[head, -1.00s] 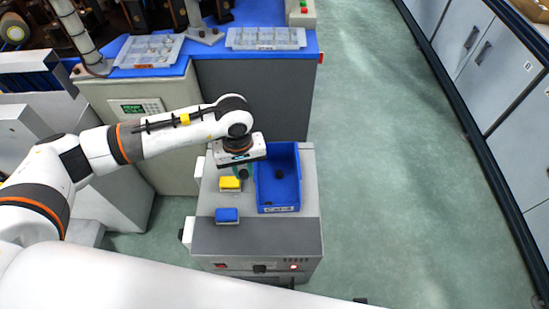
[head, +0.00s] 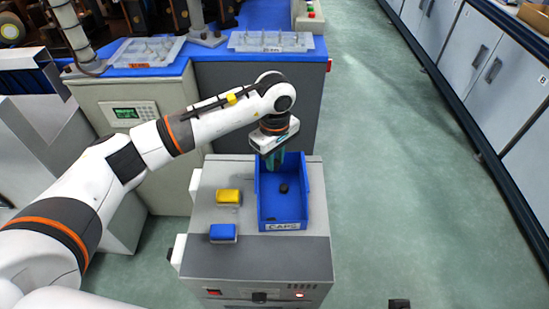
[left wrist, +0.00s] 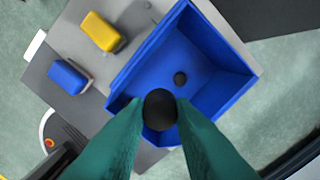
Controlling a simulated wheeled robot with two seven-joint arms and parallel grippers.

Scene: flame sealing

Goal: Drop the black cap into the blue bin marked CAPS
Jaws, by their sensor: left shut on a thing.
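The blue bin marked CAPS (head: 285,211) stands on the right part of a grey cabinet top; it also fills the middle of the left wrist view (left wrist: 216,47). My left gripper (head: 273,160) is over the back part of the bin. In the left wrist view its teal fingers (left wrist: 160,115) are shut on a black cap (left wrist: 160,106), with the bin behind it. The held cap is hidden in the head view. Another small black cap (left wrist: 180,78) lies on the bin floor and shows in the head view too (head: 284,188).
A yellow block-like item (head: 228,196) and a blue one (head: 222,232) sit on the grey cabinet top (head: 208,210) left of the bin. Clear trays (head: 146,52) lie on the blue-topped bench behind. The green floor (head: 395,190) to the right is clear.

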